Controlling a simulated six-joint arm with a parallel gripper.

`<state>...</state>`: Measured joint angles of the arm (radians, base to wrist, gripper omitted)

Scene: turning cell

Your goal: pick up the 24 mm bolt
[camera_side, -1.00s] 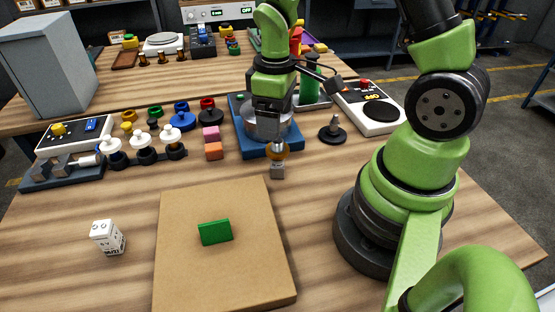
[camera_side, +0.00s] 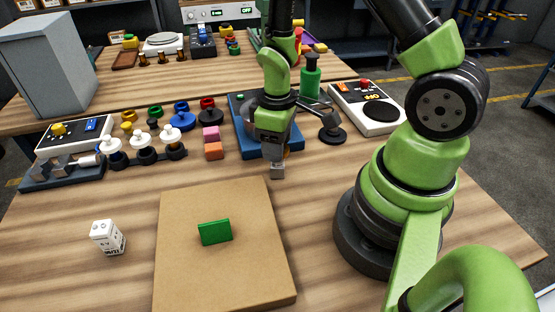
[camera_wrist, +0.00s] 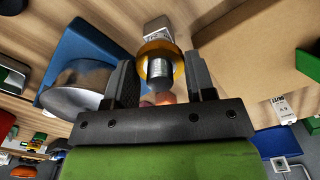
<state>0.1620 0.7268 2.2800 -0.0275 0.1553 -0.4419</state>
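The bolt (camera_wrist: 164,72) shows in the wrist view as a threaded silver shaft with a gold ring (camera_wrist: 150,47) around it. In the wrist view my gripper (camera_wrist: 162,66) is open, with one finger on each side of the bolt and a visible gap on both sides.
A blue tray (camera_side: 312,138) with a round metal pan (camera_wrist: 75,88) is close behind my gripper. A brown board (camera_side: 190,270) with a green block (camera_side: 215,232) lies in front. Pink and orange blocks (camera_side: 213,150) stand to the left, and a dark round stand (camera_side: 332,135) to the right.

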